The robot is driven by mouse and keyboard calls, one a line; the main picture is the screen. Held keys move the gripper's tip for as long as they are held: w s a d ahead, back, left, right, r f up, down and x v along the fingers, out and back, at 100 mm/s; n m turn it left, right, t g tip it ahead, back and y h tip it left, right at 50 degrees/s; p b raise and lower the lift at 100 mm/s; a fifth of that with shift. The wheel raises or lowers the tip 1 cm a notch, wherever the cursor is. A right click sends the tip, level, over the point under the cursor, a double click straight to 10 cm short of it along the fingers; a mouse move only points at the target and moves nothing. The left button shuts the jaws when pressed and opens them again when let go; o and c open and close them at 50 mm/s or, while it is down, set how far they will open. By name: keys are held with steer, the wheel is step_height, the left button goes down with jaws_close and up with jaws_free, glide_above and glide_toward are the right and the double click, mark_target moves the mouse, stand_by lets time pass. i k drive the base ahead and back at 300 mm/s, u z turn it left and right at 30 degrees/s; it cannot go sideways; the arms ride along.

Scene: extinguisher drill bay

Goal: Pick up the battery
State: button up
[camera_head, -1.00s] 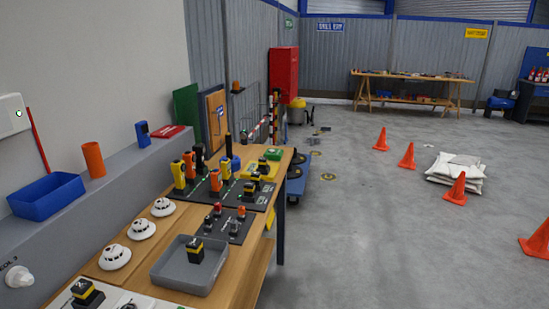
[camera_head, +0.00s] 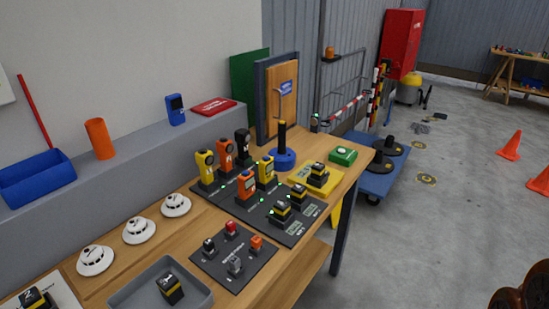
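Several black-and-yellow block batteries show on the wooden bench (camera_head: 141,262). One battery (camera_head: 170,289) stands in the grey tray (camera_head: 205,296) at the bottom. Another battery (camera_head: 36,297) sits on a pale board marked 2 at the lower left corner, partly cut off. A battery (camera_head: 280,212) and one beside it (camera_head: 297,195) sit on a dark charging mat (camera_head: 290,235) with green lights. One more battery (camera_head: 318,174) is on a yellow pad (camera_head: 305,184) farther back. I cannot tell which one the task means. My gripper is not in view.
Yellow and orange handheld detectors (camera_head: 246,187) stand behind the batteries. White smoke detectors (camera_head: 138,230) line the bench's left side. A small mat (camera_head: 232,258) holds coloured knobs. A blue cart (camera_head: 371,178) stands past the bench. Open floor (camera_head: 430,230) lies right, with orange cones (camera_head: 509,145).

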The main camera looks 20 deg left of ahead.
mark_target(318, 169)
steer(key=u, duration=1)
steer(key=i, duration=1.05)
steer(key=u, duration=0.95)
